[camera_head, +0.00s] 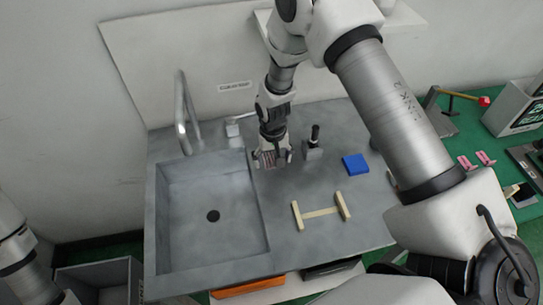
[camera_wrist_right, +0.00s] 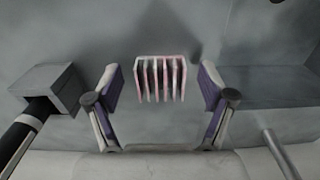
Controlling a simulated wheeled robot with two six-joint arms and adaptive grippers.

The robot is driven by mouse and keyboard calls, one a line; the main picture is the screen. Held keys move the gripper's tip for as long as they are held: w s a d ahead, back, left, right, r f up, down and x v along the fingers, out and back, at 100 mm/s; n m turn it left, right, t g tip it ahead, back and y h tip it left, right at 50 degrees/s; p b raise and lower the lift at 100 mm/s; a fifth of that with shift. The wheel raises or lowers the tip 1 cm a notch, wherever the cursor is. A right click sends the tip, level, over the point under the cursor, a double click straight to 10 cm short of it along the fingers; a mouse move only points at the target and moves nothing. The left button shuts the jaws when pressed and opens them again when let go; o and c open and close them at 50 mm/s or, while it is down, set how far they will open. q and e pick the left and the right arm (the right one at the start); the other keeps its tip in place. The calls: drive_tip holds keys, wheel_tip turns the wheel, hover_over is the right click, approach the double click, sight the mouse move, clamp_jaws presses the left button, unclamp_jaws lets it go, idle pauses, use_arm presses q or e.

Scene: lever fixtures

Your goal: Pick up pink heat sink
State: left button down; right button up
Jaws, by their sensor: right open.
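The pink heat sink (camera_wrist_right: 160,76) has several pale fins with pinkish tones. In the right wrist view it lies on the grey surface, between and slightly beyond the fingertips of my right gripper (camera_wrist_right: 160,88). The fingers are open, with a gap on each side of it. In the head view my right gripper (camera_head: 272,158) points down at the grey counter just right of the sink, and the heat sink (camera_head: 267,160) shows only partly between its fingers. My left arm shows at the lower left edge, but its gripper is not visible.
The sink basin (camera_head: 213,216) is to the left, with a tall faucet (camera_head: 182,112). A lever fixture with a black handle (camera_head: 314,142) stands close on the right. A blue block (camera_head: 355,164) and a wooden H-shaped piece (camera_head: 321,212) lie farther right on the counter (camera_head: 285,258).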

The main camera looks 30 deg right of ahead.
drive_tip(key=shift+a, duration=0.1)
drive_tip(key=c, duration=1.2)
drive_tip(key=shift+c, duration=0.2)
drive_tip(key=shift+r, duration=0.2)
